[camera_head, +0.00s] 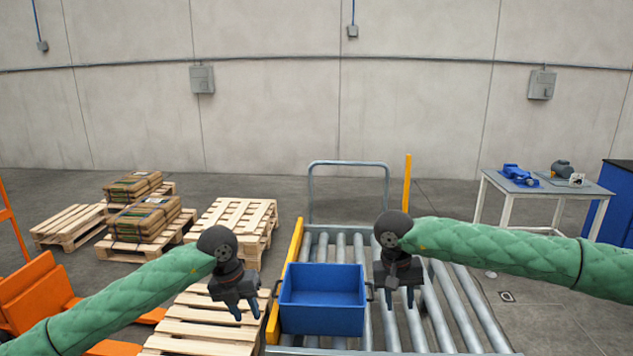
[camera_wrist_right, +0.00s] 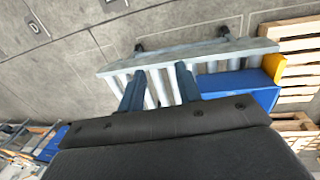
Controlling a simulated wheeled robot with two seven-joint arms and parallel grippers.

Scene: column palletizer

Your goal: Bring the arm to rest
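My left arm comes in from the left in a green padded sleeve, and its gripper (camera_head: 243,308) hangs over the wooden pallet at the front. Its fingers are apart and hold nothing that I can see. My right arm comes in from the right, and its gripper (camera_head: 400,299) points down over the roller conveyor (camera_head: 455,306), just right of the blue bin. In the right wrist view the right gripper's two fingers (camera_wrist_right: 158,88) are apart with only rollers between them.
An empty-looking blue bin (camera_head: 322,315) sits on the conveyor between my grippers; it also shows in the right wrist view (camera_wrist_right: 238,87). A yellow rail (camera_head: 285,280) edges the conveyor. Pallets (camera_head: 205,320) lie left. Orange equipment (camera_head: 38,292) stands far left, a table (camera_head: 545,187) at right.

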